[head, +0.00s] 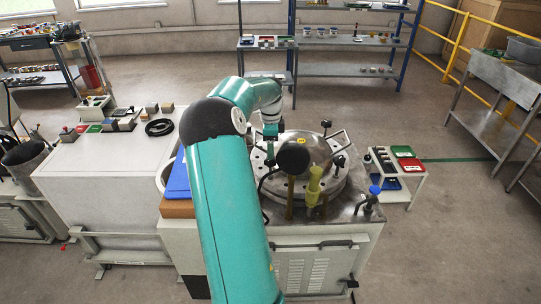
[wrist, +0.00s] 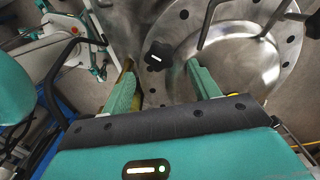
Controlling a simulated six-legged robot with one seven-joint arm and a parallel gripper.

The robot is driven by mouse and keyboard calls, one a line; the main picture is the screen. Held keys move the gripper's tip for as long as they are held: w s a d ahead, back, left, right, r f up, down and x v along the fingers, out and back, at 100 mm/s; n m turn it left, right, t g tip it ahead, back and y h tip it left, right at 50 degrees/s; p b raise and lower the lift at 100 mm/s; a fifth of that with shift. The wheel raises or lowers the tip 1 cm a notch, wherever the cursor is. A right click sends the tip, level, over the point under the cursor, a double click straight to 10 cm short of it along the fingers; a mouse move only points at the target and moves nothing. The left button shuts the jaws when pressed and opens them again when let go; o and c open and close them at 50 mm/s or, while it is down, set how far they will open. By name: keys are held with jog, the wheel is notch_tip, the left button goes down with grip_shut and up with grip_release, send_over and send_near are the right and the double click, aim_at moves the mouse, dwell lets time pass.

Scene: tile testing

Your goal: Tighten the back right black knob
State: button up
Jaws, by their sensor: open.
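In the head view, a black knob (head: 326,124) stands at the back right of the round metal plate (head: 318,188), on a bent arm. Another black knob (head: 339,160) is at the plate's right. In the wrist view, a dark lobed knob (wrist: 158,56) with a white mark lies ahead between my finger lines; I cannot tell which knob it is. My gripper (wrist: 160,68) is open, its two green fingers apart with nothing held. In the head view my gripper (head: 270,146) is over the plate's back left, left of the back right knob. My arm hides part of the machine.
A large dark round head (head: 293,158) and a yellow-green post (head: 313,186) stand at the front. A blue-topped valve (head: 375,190) is at the right corner. A small cart (head: 398,166) with trays stands to the right. A white cabinet (head: 100,165) is left.

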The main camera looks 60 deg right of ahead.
notch_tip(320, 180, up, 9)
jog(key=shift+f, duration=0.2)
dwell(0.6)
jog(key=w+a+r+n+t, duration=0.1)
jog(key=w+a+r+n, duration=0.3)
jog(key=a, duration=0.6)
jog(key=w+a+r+n+t, duration=0.1)
jog(key=w+a+r+n, duration=0.15)
jog(key=a+n, duration=0.6)
jog(key=w+a+r+n+t, duration=0.1)
jog(key=w+a+r+n, duration=0.15)
jog(key=a, duration=1.05)
jog(key=s+a+f+n+t, duration=0.1)
jog(key=s+a+n, duration=0.2)
jog(key=a+n, duration=0.2)
jog(key=s+a+f+n, duration=0.1)
jog(key=s+a+n, duration=0.2)
jog(key=a, duration=0.9)
jog(key=s+a+f+n+t, duration=0.1)
jog(key=s+a+n, duration=0.2)
jog(key=a+n, duration=0.4)
jog(key=shift+s+a+f+n+t, duration=0.2)
jog(key=shift+s+a+n+t, duration=0.15)
jog(key=shift+a, duration=0.8)
jog(key=c, duration=0.5)
jog(key=shift+d, duration=0.1)
jog(key=shift+c, duration=0.2)
